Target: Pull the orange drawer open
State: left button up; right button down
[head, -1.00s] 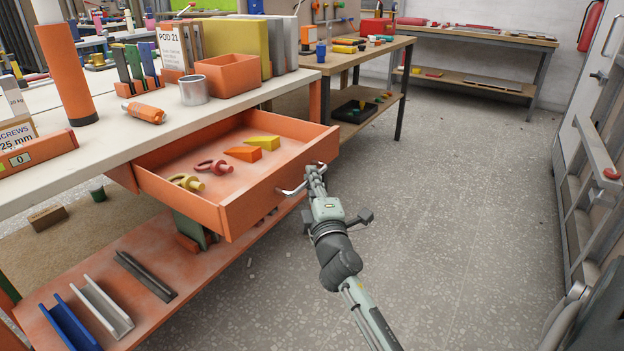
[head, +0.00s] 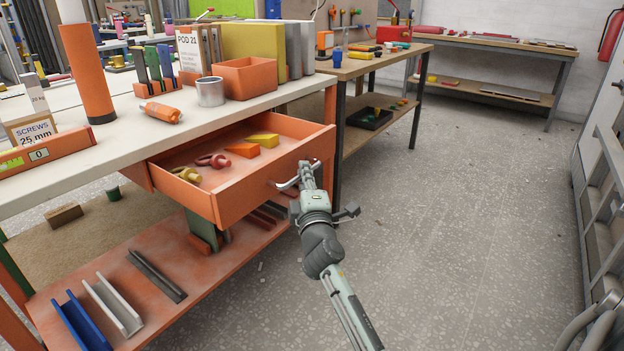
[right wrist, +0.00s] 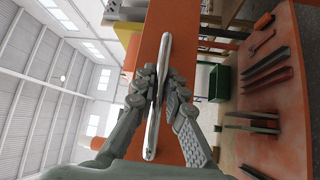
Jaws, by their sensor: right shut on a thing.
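The orange drawer (head: 250,187) stands part way out from under the white worktop in the head view. Two eyebolts (head: 187,174), one yellow and one dark red, and two wedges (head: 262,140), one orange and one yellow, lie in it. My right gripper (head: 307,172) is at the drawer's front, shut on its metal bar handle (head: 285,185). In the right wrist view the fingers (right wrist: 158,88) close around the middle of the handle (right wrist: 151,142), before the orange drawer front (right wrist: 185,60). My left gripper is not in view.
An orange bin (head: 245,80), a metal cup (head: 210,92) and an orange cylinder (head: 88,75) stand on the worktop. An orange lower shelf (head: 200,275) holds channels and bars. A wooden bench (head: 385,62) stands behind. The floor (head: 460,220) to the right is clear.

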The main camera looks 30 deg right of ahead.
jog(key=c, duration=1.6)
grip_release()
jog(key=shift+o, duration=0.2)
jog(key=v, duration=0.7)
jog(key=shift+s, duration=0.25)
jog(key=shift+a+f, duration=0.1)
jog(key=shift+f, duration=0.05)
